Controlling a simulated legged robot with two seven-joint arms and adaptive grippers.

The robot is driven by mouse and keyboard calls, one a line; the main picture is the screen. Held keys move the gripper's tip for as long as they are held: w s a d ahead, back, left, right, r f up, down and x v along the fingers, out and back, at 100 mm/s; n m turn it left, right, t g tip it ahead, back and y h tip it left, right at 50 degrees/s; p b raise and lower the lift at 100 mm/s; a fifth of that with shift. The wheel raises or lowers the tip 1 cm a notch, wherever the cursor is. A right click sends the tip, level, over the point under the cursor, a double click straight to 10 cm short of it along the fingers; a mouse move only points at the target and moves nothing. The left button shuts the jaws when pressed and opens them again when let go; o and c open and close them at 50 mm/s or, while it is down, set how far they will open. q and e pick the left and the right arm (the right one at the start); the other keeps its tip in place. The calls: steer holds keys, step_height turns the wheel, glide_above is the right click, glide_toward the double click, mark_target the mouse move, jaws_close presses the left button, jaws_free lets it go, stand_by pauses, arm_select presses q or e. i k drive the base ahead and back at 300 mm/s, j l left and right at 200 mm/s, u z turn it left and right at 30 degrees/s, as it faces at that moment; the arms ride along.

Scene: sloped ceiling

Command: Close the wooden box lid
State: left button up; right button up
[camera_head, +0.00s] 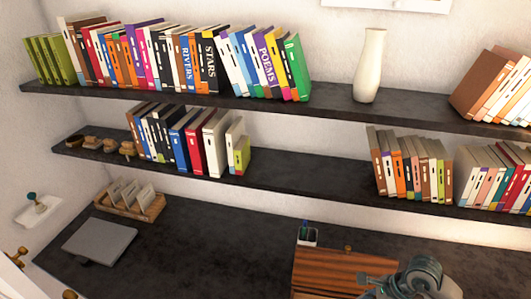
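The wooden box (325,272) is at the bottom edge of the head view, right of centre, on the dark desk. It shows as a reddish-brown striped wooden surface with a small round knob (348,248) at its far edge. Its near part is cut off by the frame, and I cannot tell how far the lid is open. A grey-green mechanical part of mine (415,277) covers the box's right side, and its fingertips cannot be made out. I cannot tell whether it touches the box. My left gripper is not in view.
A pen cup (307,236) stands just behind the box. A closed grey laptop (100,241) and a wooden letter holder (130,206) are at the desk's left. The desk (220,260) between is clear. Two book-filled shelves (320,185) hang above, with a white vase (369,65).

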mark_target(314, 267)
steer(key=k+j, duration=0.15)
steer(key=k, duration=0.3)
steer(key=k+j, duration=0.15)
steer(key=k, duration=0.25)
steer(key=k+j, duration=0.2)
steer(key=k, duration=0.25)
